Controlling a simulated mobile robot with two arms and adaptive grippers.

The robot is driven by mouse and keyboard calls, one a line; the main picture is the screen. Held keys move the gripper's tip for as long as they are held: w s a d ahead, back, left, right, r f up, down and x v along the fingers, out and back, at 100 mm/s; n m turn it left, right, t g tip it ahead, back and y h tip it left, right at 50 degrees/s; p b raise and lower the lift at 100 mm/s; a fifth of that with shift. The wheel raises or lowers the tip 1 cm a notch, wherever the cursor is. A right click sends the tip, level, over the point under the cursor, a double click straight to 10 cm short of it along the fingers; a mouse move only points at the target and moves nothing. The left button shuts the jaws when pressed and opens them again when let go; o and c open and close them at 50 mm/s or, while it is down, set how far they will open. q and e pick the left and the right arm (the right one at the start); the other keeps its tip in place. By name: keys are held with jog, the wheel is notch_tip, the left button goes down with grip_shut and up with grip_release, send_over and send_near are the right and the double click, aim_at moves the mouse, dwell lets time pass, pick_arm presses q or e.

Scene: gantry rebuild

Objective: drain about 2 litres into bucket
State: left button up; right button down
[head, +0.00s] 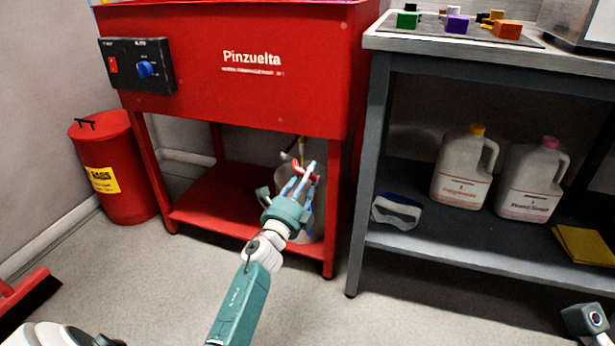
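A red parts washer (270,95) marked "Pinzuelta" stands at centre left on red legs with a low red shelf (212,190). A drain pipe with a brassy piece (301,146) comes down beneath its tank. A pale bucket (281,180) stands under the pipe, largely hidden by my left gripper. My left gripper (303,178) reaches in front of the bucket, close to the drain fitting and something red beside its fingers. Whether the fingers touch or grip it cannot be told. The liquid level is hidden.
A red bin (115,165) stands at the left, and a red broom (25,295) lies lower left.

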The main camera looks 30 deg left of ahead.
pick_arm(q)
jog(key=v, duration=1.2)
jog(key=shift+o, duration=0.2)
dwell(3.9)
